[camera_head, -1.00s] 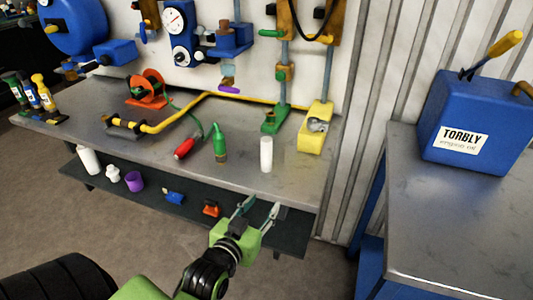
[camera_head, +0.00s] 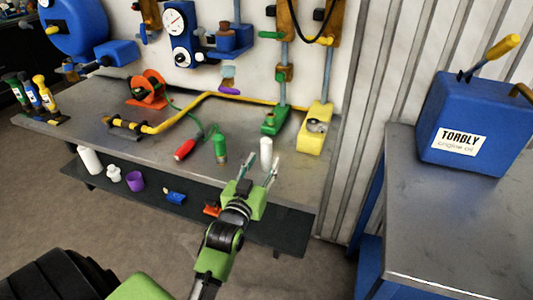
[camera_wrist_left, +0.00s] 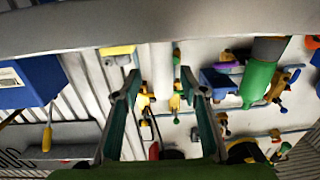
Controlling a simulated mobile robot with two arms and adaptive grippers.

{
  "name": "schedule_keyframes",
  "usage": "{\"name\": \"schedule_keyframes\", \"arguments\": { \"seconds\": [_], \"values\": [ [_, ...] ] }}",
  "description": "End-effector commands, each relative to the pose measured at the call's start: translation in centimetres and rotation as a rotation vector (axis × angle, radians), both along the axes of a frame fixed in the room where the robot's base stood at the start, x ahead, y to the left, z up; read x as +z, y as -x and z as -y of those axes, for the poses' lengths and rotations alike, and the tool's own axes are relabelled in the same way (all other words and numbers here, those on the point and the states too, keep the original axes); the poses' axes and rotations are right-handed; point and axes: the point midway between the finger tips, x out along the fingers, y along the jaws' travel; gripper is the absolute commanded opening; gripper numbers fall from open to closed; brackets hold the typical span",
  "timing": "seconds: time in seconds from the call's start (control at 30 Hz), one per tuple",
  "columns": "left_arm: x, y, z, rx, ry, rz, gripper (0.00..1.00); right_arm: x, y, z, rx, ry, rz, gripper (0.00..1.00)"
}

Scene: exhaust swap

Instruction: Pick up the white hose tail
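The white hose tail (camera_head: 266,152) is a slim white cylinder standing upright near the front edge of the grey workbench (camera_head: 240,182). My left gripper (camera_head: 259,166) is open and empty, just in front of it, with the two fingertips pointing towards it. The left wrist view is upside down; there a pale upright cylinder that looks like the hose tail (camera_wrist_left: 162,65) shows between the spread fingers (camera_wrist_left: 159,76). I cannot tell whether the fingers touch it. My right gripper is not in view.
A green bottle-like piece (camera_head: 220,148) and a red-handled tool (camera_head: 185,150) stand and lie left of the hose tail. A yellow block (camera_head: 314,138) and green stand (camera_head: 270,126) are behind. A lower shelf (camera_head: 110,185) holds small parts. A blue oil can (camera_head: 475,120) stands right.

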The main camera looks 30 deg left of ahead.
Motion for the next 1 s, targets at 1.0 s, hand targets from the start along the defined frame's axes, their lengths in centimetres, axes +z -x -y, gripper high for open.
{"name": "schedule_keyframes", "arguments": {
  "seconds": [1.0],
  "values": [
    [0.7, -4.3, -1.5, 0.001, 0.000, 0.001, 0.00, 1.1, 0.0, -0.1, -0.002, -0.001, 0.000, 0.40]
  ]
}}
